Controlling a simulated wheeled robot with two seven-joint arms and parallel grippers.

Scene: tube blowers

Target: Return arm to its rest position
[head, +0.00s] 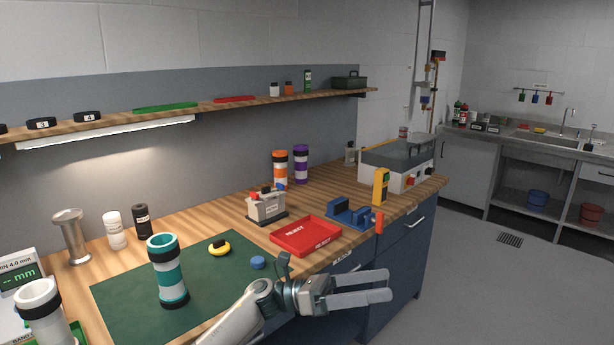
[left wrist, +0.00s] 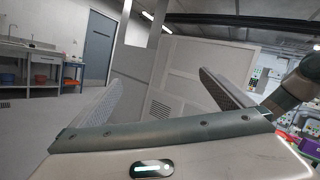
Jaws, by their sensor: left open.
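My left gripper (head: 362,290) is open and empty in the head view. It is held out past the front edge of the workbench, with its fingers pointing right. My left arm comes in from the bottom, across the front of the green mat (head: 122,301). In the left wrist view the two fingers of the left gripper (left wrist: 155,95) are wide apart with nothing between them. Beyond them are a pale wall panel with a vent and a grey door. My right gripper is in neither view.
A teal and white tube (head: 168,272) stands on the mat, near a yellow tape measure (head: 219,248) and a blue cap (head: 258,262). A red reject tray (head: 306,236) and a blue clamp fixture (head: 350,213) sit close behind the gripper. The floor to the right is clear.

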